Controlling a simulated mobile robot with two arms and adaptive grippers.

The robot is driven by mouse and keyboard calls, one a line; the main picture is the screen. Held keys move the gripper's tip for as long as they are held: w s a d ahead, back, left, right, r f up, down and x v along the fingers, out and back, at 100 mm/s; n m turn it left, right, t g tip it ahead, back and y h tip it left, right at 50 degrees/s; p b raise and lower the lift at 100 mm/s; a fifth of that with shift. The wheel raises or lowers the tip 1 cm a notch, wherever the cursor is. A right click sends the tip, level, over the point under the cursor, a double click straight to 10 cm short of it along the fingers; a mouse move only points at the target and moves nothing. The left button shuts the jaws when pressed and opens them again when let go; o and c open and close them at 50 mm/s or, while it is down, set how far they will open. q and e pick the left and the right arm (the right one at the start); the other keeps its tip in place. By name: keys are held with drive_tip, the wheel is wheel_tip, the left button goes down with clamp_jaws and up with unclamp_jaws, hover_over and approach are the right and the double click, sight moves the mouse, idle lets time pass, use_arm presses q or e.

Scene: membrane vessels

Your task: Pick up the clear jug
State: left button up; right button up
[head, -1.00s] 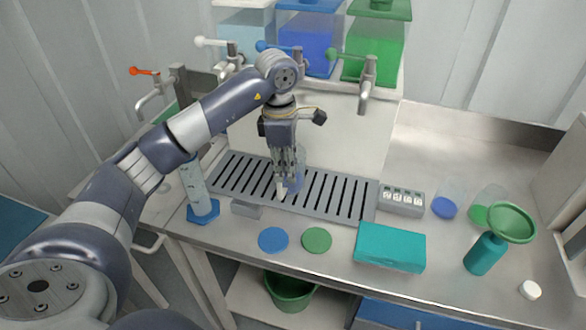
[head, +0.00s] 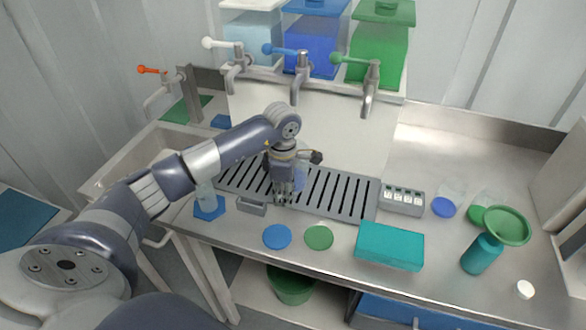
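A clear, bluish-tinted vessel (head: 301,177), which looks like the clear jug, stands on the slotted drain grate (head: 345,198). It is partly hidden behind my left gripper, so its handle and full outline do not show. My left gripper (head: 282,198) points down at the grate, just in front and to the left of this vessel. Its fingers look close together, but the spacing and any contact with the jug cannot be made out. My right gripper is not in view.
Metal taps (head: 370,90) hang above the grate. A clear cylinder on a blue base (head: 209,208) stands left of my gripper. Blue (head: 277,236) and green (head: 318,237) discs, a teal box (head: 389,246) and a teal bottle with green funnel (head: 482,254) are in front and right.

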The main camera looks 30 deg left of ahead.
use_arm(q)
clamp_jaws()
drive_tip(key=shift+r, duration=0.15)
drive_tip(key=shift+w+r+b, duration=0.1)
drive_tip(key=shift+r+b, duration=0.35)
drive_tip(key=shift+r, duration=0.15)
drive_tip(key=shift+d+r+b, duration=0.2)
drive_tip(key=shift+r+b, duration=0.35)
drive_tip(key=shift+r, duration=0.45)
drive_tip(key=s+d+b, duration=0.1)
drive_tip(key=s+d, duration=0.1)
drive_tip(key=d, duration=0.2)
drive_tip(key=s+d+r+b, duration=0.1)
drive_tip(key=d, duration=0.4)
drive_tip(key=s+d+b, duration=0.1)
drive_tip(key=s+d, duration=0.1)
drive_tip(key=d, duration=0.2)
drive_tip(key=shift+s+d+r+b, duration=0.15)
drive_tip(key=shift+s+d+b, duration=0.15)
drive_tip(key=shift+s+d, duration=0.05)
drive_tip(key=shift+s+d+r, duration=0.1)
drive_tip(key=shift+s+d, duration=0.15)
drive_tip(key=shift+d, duration=0.15)
